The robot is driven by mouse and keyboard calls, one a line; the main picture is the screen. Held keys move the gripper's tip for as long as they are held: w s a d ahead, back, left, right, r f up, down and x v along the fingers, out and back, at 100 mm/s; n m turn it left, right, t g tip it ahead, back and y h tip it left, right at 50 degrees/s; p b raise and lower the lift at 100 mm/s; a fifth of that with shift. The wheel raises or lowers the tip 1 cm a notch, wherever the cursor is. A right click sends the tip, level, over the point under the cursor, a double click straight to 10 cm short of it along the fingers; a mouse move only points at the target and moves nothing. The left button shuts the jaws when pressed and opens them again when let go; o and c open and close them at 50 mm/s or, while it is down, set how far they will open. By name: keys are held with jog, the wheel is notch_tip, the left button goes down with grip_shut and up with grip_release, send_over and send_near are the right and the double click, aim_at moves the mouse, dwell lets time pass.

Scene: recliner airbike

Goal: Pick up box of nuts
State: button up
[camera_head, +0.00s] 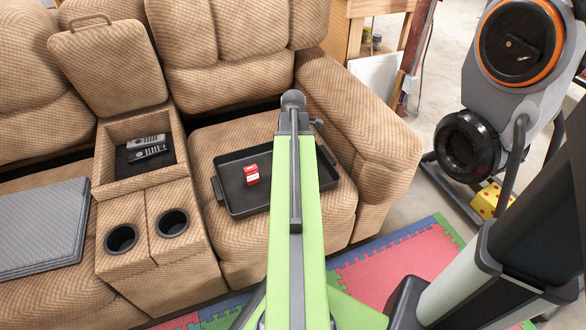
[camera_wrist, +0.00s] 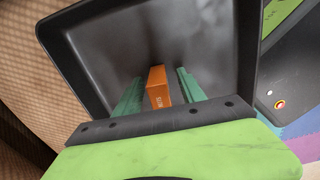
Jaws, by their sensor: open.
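A small red box (camera_head: 251,174) with a white label stands in a black tray (camera_head: 232,160) on the recliner seat, left of my green arm in the head view. In the wrist view the only box in the tray (camera_wrist: 105,50) looks orange (camera_wrist: 157,86) and appears to be this same box. My gripper (camera_wrist: 158,77) is open, with its two green fingers on either side of the box in the picture. A small gap shows on each side. I cannot tell the height of the fingertips over the tray floor. The head view does not clearly show the fingers.
The tray has raised walls around the box. An open console (camera_head: 130,185) with remotes (camera_head: 147,146) and cup holders stands at the left. A grey folded item (camera_head: 40,228) lies on the left seat. The recliner's armrest (camera_head: 375,140) and an exercise bike (camera_head: 475,140) are at the right.

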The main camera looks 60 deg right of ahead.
jog(key=shift+f, duration=0.85)
jog(key=shift+r, duration=0.2)
grip_shut()
